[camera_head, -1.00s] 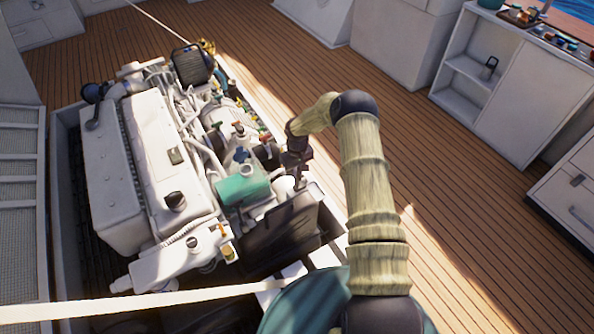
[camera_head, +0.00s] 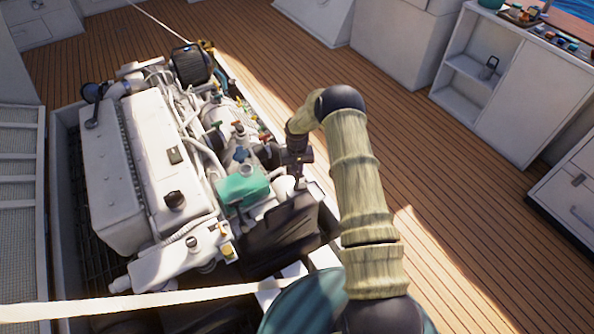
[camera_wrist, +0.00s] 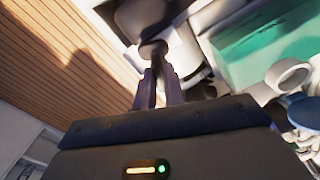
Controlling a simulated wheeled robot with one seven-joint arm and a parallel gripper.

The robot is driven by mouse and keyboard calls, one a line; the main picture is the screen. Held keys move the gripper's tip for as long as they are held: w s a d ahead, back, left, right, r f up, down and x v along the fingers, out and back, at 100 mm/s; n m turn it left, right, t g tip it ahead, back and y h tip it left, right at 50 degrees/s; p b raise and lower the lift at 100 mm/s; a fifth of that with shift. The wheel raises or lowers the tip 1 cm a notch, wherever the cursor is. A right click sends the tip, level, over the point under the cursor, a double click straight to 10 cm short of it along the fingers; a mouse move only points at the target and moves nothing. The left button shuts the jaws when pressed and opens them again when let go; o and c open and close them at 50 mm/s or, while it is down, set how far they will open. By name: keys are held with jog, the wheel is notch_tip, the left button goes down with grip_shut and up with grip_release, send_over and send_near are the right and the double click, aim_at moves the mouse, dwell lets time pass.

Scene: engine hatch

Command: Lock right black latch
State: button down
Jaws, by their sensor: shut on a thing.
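My gripper (camera_head: 298,183) points down at the right side of the engine, beside the teal box (camera_head: 243,188). In the wrist view, the two fingers of my gripper (camera_wrist: 159,75) are close together around the narrow end of a dark, rounded piece (camera_wrist: 142,18). This piece looks like the black latch, but its far end is cut off by the frame. In the head view the latch is too small and covered to make out. I cannot tell whether it stands locked or unlocked.
The white engine (camera_head: 140,165) fills the hatch to the left of my gripper. A dark block (camera_head: 285,232) lies just below it. A pale beam (camera_head: 120,306) crosses the front. Wooden deck (camera_head: 440,180) is clear to the right, up to a white cabinet (camera_head: 535,105).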

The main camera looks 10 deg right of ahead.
jog(key=m, duration=0.7)
jog(key=shift+b, duration=0.35)
jog(key=m, duration=0.6)
jog(key=shift+m, duration=0.4)
jog(key=c, duration=1.5)
grip_release()
jog(key=shift+a, duration=0.1)
notch_tip(320, 180, up, 17)
jog(key=shift+r+p, duration=0.2)
jog(key=shift+p, duration=0.45)
